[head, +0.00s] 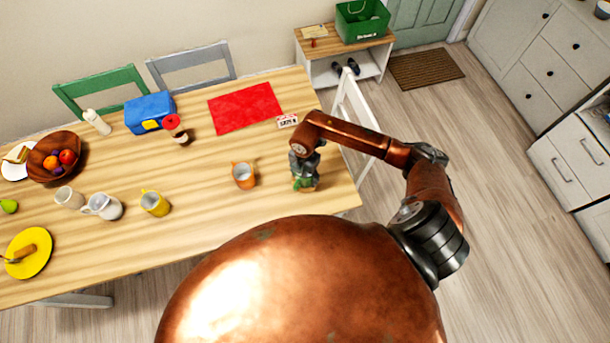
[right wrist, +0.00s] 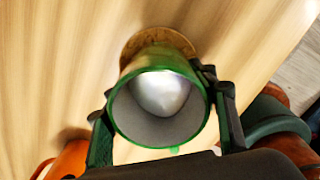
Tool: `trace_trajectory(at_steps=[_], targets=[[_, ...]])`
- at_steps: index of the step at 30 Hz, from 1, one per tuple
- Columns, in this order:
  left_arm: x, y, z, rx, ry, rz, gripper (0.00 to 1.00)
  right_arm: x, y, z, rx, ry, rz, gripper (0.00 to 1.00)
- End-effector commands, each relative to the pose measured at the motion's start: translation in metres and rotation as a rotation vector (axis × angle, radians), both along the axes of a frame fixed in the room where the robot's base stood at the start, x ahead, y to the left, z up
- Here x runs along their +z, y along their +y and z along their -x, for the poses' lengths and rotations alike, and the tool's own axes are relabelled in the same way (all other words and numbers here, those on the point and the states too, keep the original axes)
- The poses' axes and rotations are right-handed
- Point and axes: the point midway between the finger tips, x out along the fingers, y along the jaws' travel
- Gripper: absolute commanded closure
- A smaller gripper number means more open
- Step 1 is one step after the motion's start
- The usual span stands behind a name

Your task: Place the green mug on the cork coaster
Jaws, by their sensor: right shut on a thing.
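The green mug (right wrist: 158,135) is upright in the right wrist view, its pale inside facing the camera. It also shows in the head view (head: 306,183), partly hidden by my right gripper (head: 304,172). In the right wrist view my right gripper (right wrist: 165,112) has a finger on each side of the mug and is shut on it. The round brown cork coaster (right wrist: 158,36) shows past the mug's lower end, which covers part of it. I cannot tell whether the mug's base touches the coaster. My left gripper is not in view.
An orange mug (head: 244,175) stands left of the green mug. A yellow mug (head: 154,203), white mugs (head: 104,206), a yellow plate (head: 37,238) and a fruit bowl (head: 42,168) are farther left.

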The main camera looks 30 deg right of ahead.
Motion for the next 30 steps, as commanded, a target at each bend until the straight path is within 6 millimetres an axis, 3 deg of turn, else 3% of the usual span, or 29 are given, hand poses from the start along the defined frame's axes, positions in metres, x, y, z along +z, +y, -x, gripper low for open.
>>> trace_trajectory(at_steps=[10, 11, 17, 26, 30], targets=[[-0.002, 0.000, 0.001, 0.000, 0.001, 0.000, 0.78, -0.003, 0.001, -0.001, 0.000, -0.002, -0.001, 0.83], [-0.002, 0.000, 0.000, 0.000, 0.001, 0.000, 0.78, -0.003, 0.000, 0.000, 0.000, -0.001, 0.000, 0.45], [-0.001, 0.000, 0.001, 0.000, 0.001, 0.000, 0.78, -0.002, 0.000, 0.000, 0.000, -0.001, 0.000, 0.31], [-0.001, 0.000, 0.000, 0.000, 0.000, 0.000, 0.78, -0.001, 0.000, 0.000, 0.000, -0.001, 0.000, 0.29], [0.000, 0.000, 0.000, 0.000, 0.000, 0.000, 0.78, 0.009, 0.000, -0.001, 0.000, -0.002, 0.000, 0.29]])
